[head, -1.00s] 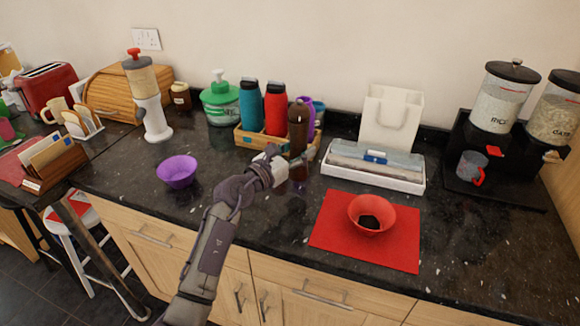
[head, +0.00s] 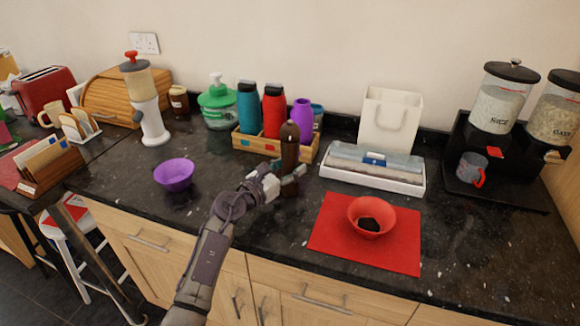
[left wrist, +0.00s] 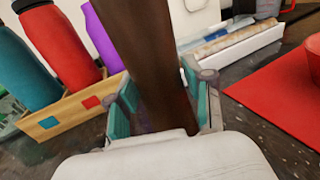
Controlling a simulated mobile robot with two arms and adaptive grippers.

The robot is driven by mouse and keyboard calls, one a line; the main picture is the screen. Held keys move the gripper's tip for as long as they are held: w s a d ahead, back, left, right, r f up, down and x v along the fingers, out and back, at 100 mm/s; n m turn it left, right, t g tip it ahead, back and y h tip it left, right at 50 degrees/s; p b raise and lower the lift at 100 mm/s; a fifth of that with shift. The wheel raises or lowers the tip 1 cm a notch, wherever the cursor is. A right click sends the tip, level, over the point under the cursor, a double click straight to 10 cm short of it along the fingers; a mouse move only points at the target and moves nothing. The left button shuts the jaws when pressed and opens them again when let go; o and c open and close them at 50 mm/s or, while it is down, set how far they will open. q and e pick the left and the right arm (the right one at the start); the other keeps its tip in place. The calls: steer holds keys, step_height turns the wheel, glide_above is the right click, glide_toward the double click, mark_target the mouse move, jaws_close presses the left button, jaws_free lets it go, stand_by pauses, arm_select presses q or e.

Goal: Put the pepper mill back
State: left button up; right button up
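The pepper mill (head: 289,147) is a tall dark brown turned piece with a rounded top, upright in front of the wooden crate (head: 262,147) in the head view. My left gripper (head: 288,178) is around its lower part, with fingers on both sides. In the left wrist view the mill's brown body (left wrist: 152,60) fills the middle between the teal finger pads, and the gripper (left wrist: 162,105) looks shut on it. The mill's foot is hidden there, so I cannot tell whether it touches the counter. My right gripper is not in view.
The crate holds a teal bottle (head: 248,108), a red bottle (head: 274,111) and a purple bottle (head: 303,117). A white tray (head: 372,181) of rolls stands right of the mill. A red bowl (head: 371,216) sits on a red mat (head: 335,246); a purple bowl (head: 174,175) stands left.

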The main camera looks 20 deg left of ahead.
arm_select(q)
steer(key=o, duration=0.3)
steer(key=shift+r, duration=0.15)
steer(key=shift+s+a, duration=0.1)
steer(key=v, duration=1.1)
steer(key=shift+s+a+b, duration=0.1)
steer(key=shift+s+b, duration=0.25)
steer(key=shift+s, duration=0.05)
